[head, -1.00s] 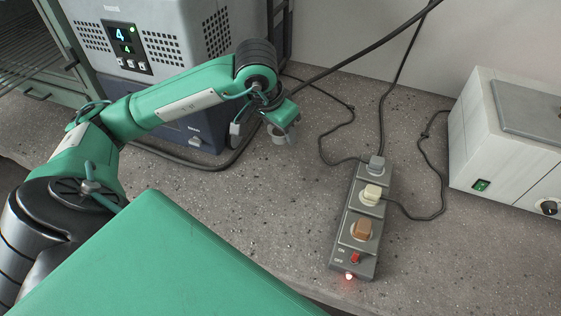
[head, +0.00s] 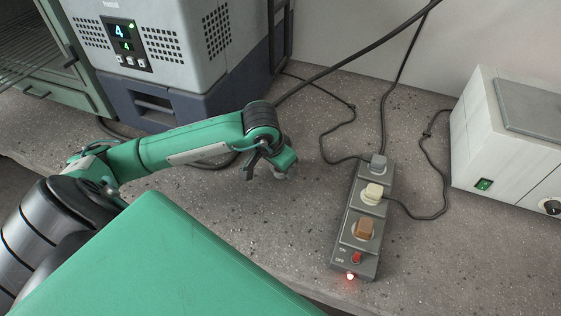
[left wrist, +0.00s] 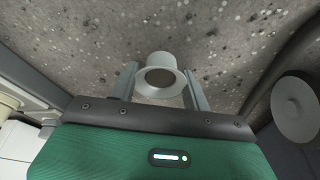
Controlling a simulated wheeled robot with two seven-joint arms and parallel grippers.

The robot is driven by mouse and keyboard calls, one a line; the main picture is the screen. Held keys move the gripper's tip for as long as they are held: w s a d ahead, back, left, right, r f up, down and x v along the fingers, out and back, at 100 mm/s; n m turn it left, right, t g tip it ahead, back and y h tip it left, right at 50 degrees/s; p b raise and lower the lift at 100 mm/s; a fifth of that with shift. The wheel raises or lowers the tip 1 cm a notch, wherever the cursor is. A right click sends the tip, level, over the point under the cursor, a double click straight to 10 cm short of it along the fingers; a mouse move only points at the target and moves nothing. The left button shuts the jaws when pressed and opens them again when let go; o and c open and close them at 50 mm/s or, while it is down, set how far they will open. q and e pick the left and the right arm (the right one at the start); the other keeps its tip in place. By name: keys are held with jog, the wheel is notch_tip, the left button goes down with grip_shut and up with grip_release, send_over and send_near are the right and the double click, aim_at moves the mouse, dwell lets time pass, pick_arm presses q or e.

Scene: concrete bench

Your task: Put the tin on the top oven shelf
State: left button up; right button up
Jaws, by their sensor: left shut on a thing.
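My left gripper (head: 268,167) is shut on the tin (head: 281,173), a small pale grey round piece that shows only partly in the head view, low over the bench. In the left wrist view the tin (left wrist: 160,59) sits between the two fingers of my left gripper (left wrist: 160,88), with a dark round face towards the camera. The oven (head: 78,82), a green-framed cabinet with wire racks, stands at the upper left, partly cut off by the picture edge. I cannot make out its top shelf clearly. My right gripper is not in view.
A grey unit with a lit display (head: 123,38) stands on a dark blue base (head: 165,103) beside the oven. A power strip (head: 349,247) with plugs and cables lies right of my gripper. A white box (head: 500,150) stands at the right. Bare bench (head: 270,235) lies between.

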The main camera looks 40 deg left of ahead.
pick_arm(q)
jog(key=shift+f, duration=0.1)
jog(key=o, duration=1)
jog(key=shift+c, duration=0.2)
